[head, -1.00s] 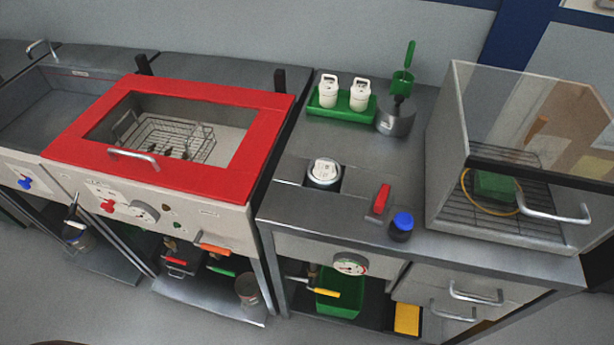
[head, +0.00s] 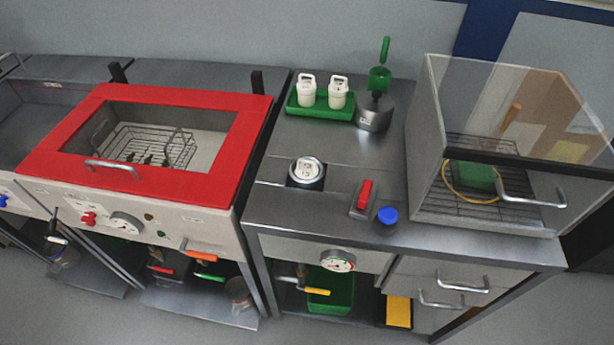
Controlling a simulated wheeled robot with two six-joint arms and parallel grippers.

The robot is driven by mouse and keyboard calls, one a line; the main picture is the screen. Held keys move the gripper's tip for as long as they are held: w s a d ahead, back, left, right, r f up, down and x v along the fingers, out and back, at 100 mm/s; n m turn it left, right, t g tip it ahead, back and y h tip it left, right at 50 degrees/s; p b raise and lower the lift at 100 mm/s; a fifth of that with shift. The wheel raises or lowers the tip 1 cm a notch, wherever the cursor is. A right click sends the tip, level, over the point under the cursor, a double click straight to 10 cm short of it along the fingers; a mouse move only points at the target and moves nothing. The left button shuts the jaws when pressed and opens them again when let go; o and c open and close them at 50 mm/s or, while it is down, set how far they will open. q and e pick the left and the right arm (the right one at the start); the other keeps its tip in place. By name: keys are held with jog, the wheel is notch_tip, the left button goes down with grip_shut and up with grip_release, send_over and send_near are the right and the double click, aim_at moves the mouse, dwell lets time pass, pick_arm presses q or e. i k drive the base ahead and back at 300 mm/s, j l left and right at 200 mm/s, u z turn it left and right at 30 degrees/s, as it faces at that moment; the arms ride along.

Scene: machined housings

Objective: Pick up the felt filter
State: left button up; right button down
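Nothing in the head view can be made out for certain as the felt filter. A flat yellow piece (head: 398,311) lies in a dark tray on the lower shelf, right of a green bin (head: 331,289); I cannot tell its material. A yellow ring (head: 471,183) and a green block (head: 473,175) are on the wire rack inside the clear-fronted cabinet (head: 427,150). Neither of my grippers is in view.
A red-framed basin (head: 235,150) with a wire basket (head: 150,144) stands at left. On the right counter are a green tray (head: 320,112) with two white bottles, a metal pot (head: 375,116), a round canister (head: 307,172), a red switch (head: 364,194) and a blue-capped jar (head: 387,219). The counter's middle is clear.

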aim_at(308, 170)
jog(key=k+l+z, duration=0.15)
jog(key=k+z, duration=0.25)
jog(key=k+l+z, duration=0.4)
jog(key=i+j, duration=0.05)
jog(key=j, duration=0.05)
